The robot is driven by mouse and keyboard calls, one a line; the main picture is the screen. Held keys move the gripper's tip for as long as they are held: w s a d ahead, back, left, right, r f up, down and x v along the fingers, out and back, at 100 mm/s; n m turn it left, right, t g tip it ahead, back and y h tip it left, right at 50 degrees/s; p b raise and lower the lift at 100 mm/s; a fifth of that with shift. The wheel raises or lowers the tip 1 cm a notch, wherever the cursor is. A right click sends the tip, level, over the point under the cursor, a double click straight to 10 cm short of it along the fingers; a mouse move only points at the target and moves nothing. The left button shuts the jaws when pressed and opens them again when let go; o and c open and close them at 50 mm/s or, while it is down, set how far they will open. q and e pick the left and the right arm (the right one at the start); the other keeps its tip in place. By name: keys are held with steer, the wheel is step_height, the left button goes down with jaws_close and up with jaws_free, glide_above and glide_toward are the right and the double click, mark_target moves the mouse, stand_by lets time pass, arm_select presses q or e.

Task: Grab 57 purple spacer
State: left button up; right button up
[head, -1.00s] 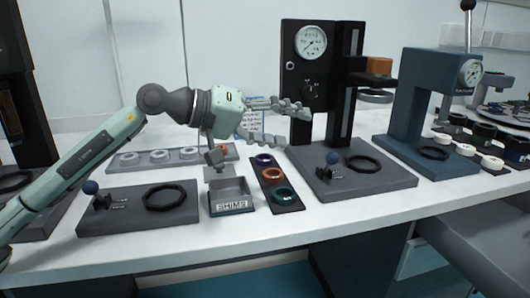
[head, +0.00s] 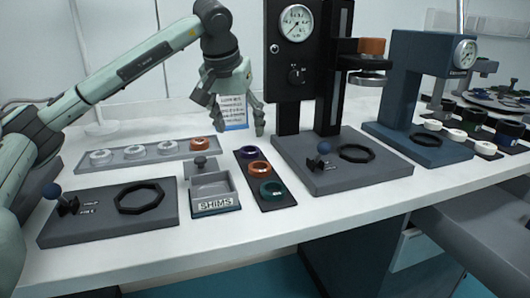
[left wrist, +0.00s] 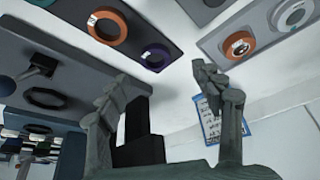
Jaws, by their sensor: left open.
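The purple spacer (head: 249,152) is a dark purple ring at the far end of a black strip tray (head: 246,177). An orange ring (head: 259,169) and a green ring (head: 272,188) lie in the same tray, nearer the front. My left gripper (head: 239,126) points down, open and empty, above and behind the purple spacer. In the left wrist view the purple spacer (left wrist: 156,58) shows beyond the open fingers, apart from them, with the orange ring (left wrist: 107,25) beside it. My right gripper is not in view.
A grey rack (head: 133,158) with white rings and one orange ring (head: 200,143) stands left. A SHIMS box (head: 216,206) sits beside the black tray. A black gauge press (head: 300,70) rises close right of my gripper. A sign (head: 233,112) stands behind.

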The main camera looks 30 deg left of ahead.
mark_target(249, 150)
arm_select(q)
steer(key=x, duration=0.7)
steer(key=shift+w+d+r, duration=0.1)
steer(key=shift+w+d, duration=0.1)
steer(key=shift+d, duration=0.15)
steer(key=c, duration=1.1)
